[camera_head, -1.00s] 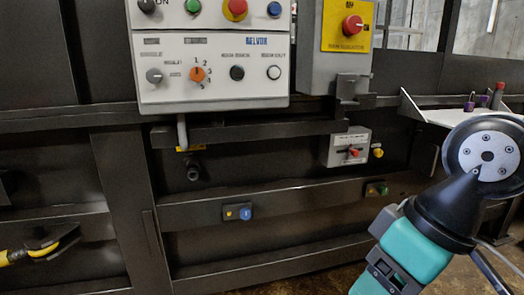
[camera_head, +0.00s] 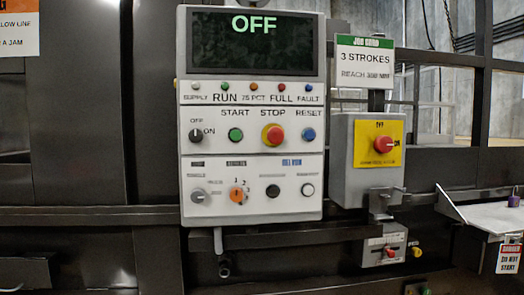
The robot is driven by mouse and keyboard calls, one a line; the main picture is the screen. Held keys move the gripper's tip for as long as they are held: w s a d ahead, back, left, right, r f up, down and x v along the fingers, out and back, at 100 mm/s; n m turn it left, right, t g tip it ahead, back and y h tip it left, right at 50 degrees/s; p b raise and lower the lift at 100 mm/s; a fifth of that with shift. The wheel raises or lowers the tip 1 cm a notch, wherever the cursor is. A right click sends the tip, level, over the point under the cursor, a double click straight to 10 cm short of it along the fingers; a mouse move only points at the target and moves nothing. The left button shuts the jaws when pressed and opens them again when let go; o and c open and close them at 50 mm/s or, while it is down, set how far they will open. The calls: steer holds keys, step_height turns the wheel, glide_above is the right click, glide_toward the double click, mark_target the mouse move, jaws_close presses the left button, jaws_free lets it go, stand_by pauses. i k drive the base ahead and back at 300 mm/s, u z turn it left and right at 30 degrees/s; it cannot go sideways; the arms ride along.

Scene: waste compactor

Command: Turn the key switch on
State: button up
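The control panel (camera_head: 310,170) is a light box in the middle of the camera_head view. Near its left edge is a black rotary switch (camera_head: 196,135) marked OFF at its upper left and ON at its right. The dark display (camera_head: 250,44) at the top reads OFF in green. My gripper is not in view.
Green start (camera_head: 235,135), red stop (camera_head: 272,135) and blue reset (camera_head: 308,135) buttons sit beside the switch. A grey box with a red knob on a yellow plate (camera_head: 378,152) stands to the right. A white shelf (camera_head: 490,218) juts out at lower right.

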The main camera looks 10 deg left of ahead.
mark_target(195, 135)
steer(key=u, duration=0.5)
steer(key=i, duration=0.6)
steer(key=u, duration=0.05)
